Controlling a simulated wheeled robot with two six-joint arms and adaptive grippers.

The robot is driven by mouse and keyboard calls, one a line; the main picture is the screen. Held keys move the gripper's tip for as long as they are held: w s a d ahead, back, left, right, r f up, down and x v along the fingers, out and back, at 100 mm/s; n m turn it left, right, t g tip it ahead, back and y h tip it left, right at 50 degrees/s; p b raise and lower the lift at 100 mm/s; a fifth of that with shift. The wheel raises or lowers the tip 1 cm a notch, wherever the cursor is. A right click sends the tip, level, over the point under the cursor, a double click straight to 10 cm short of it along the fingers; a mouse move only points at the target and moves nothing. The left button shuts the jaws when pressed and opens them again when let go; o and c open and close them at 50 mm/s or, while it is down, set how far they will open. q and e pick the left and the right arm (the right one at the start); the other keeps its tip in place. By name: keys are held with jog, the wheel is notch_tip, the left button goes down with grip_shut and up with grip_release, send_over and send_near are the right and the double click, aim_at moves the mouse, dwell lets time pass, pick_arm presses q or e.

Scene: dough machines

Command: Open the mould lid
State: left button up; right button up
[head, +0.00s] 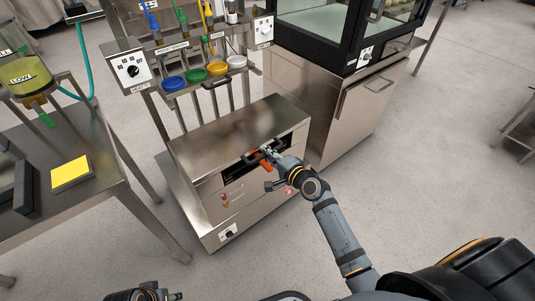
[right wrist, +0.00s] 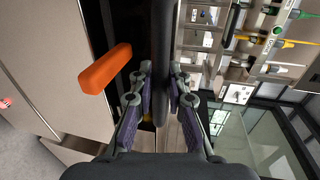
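The low steel machine (head: 240,135) has a flat steel top and a dark slot in its upper front. I take its top to be the mould lid; it looks level and down. My right gripper (head: 268,154) is at the front edge of that top. In the right wrist view my right gripper (right wrist: 161,80) has its fingers closed around a dark bar handle (right wrist: 161,30). An orange lever (right wrist: 105,68) is beside the bar, apart from the fingers; it also shows in the head view (head: 266,167). My left gripper (head: 148,293) is at the bottom edge, partly cut off.
Coloured bowls (head: 205,76) and bottles stand on a rack behind the machine. A glass-topped steel cabinet (head: 350,110) stands to the right. A steel table (head: 95,190) with a yellow pad (head: 70,172) is at the left. The floor (head: 440,190) at the right is clear.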

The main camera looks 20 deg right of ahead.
grip_shut()
pick_arm(q)
jog(key=shift+s+r, duration=0.1)
jog(key=shift+r, duration=0.05)
pick_arm(e)
jog(key=shift+r+p, duration=0.15)
jog(key=shift+p, duration=0.2)
jog(key=shift+r+p, duration=0.15)
jog(key=shift+p, duration=0.15)
jog(key=shift+w, duration=0.1)
pick_arm(q)
jog(key=shift+a+r+g+p, duration=0.3)
jog(key=shift+a+r+g, duration=0.2)
jog(key=shift+r, duration=0.1)
pick_arm(e)
jog(key=shift+r, duration=0.1)
